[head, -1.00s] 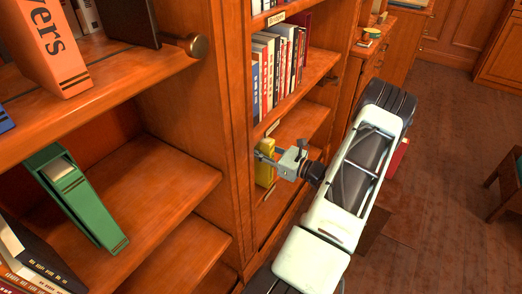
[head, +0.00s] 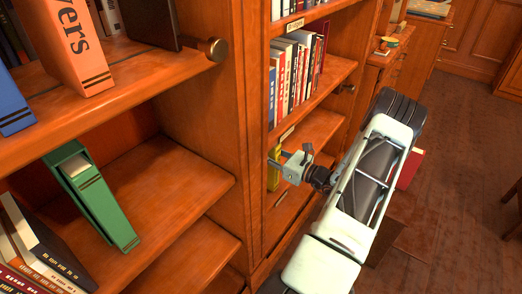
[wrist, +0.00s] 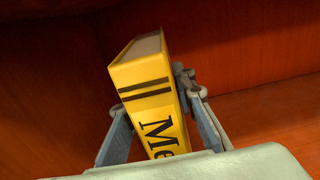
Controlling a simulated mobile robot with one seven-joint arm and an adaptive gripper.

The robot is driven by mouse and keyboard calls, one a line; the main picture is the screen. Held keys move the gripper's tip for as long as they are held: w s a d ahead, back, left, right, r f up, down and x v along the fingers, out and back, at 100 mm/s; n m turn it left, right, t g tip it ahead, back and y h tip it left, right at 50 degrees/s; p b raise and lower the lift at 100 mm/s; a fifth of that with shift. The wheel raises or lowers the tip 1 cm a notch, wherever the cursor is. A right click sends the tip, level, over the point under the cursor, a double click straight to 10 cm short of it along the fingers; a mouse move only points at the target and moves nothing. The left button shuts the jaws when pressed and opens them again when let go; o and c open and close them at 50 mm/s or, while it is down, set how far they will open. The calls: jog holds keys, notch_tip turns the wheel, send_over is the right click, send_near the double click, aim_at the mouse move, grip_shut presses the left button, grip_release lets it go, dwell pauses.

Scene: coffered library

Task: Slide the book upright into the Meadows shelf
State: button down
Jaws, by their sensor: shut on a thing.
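A yellow book (wrist: 158,90) with dark bands and the letters "Me" on its spine stands between my gripper's fingers in the wrist view, slightly tilted in the picture. My gripper (wrist: 155,115) is shut on it, one finger at each side. In the head view the yellow book (head: 273,176) shows only as a strip beside my gripper (head: 277,165), partly hidden by the gripper and the bookcase's upright. It is at the lower compartment (head: 313,128) of the far bookcase, under a small label (head: 287,134) too small to read. I cannot tell whether it touches the shelf floor.
A row of books (head: 293,75) fills part of the shelf above. The bookcase upright (head: 245,130) stands just left of my gripper. A leaning green book (head: 97,195) and an orange book (head: 72,45) are in the nearer bookcase. A red object (head: 411,168) shows behind my arm.

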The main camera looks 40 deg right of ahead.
jog(key=shift+f, duration=0.15)
jog(key=c, duration=1.6)
grip_release()
jog(key=shift+o, duration=0.3)
jog(key=shift+f, duration=0.1)
jog(key=shift+s, duration=0.1)
jog(key=v, duration=1.1)
jog(key=shift+s+d, duration=0.15)
jog(key=shift+s, duration=0.2)
